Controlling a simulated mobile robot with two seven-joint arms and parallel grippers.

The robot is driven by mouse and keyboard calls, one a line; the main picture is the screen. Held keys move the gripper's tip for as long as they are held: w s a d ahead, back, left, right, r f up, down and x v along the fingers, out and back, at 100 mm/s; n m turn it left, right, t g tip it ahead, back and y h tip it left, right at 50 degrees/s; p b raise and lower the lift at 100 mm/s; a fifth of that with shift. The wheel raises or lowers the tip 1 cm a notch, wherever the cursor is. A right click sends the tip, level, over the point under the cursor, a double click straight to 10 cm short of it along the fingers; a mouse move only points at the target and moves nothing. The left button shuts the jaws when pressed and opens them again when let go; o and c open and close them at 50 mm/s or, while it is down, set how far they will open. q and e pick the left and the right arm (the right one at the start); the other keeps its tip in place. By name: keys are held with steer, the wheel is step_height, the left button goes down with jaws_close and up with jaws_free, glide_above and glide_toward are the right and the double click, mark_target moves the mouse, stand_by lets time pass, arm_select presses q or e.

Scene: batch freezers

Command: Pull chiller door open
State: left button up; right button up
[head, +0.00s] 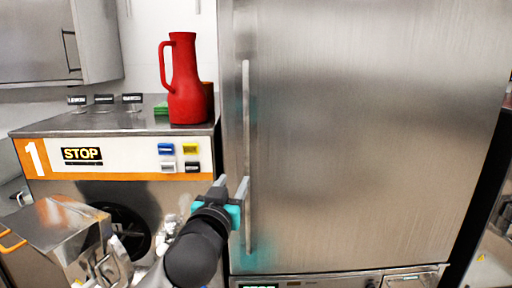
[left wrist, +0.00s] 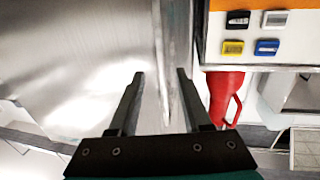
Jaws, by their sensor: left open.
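The chiller door (head: 370,130) is a large brushed-metal panel filling the right of the head view, and it looks shut. Its long upright bar handle (head: 247,120) runs along the door's left side. My left gripper (head: 232,183) is open beside the lower half of the handle. In the left wrist view, the door (left wrist: 80,60) is on the left and the handle (left wrist: 162,75) appears between the spread fingers (left wrist: 160,75). I cannot tell whether a finger touches it. My right gripper is not in view.
A batch freezer (head: 120,160) with a STOP panel stands left of the chiller. A red jug (head: 187,85) is on its top, and also shows in the left wrist view (left wrist: 224,95). A metal box with orange handles (head: 60,225) is at lower left.

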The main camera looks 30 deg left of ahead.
mark_target(246, 158)
arm_select(q)
steer(key=p+x, duration=0.3)
steer(key=x, duration=0.9)
steer(key=shift+w+a+r, duration=0.1)
steer(key=shift+w+a, duration=0.1)
steer(key=shift+w, duration=0.15)
steer(key=shift+x, duration=1.05)
jaws_close()
stand_by(0.4)
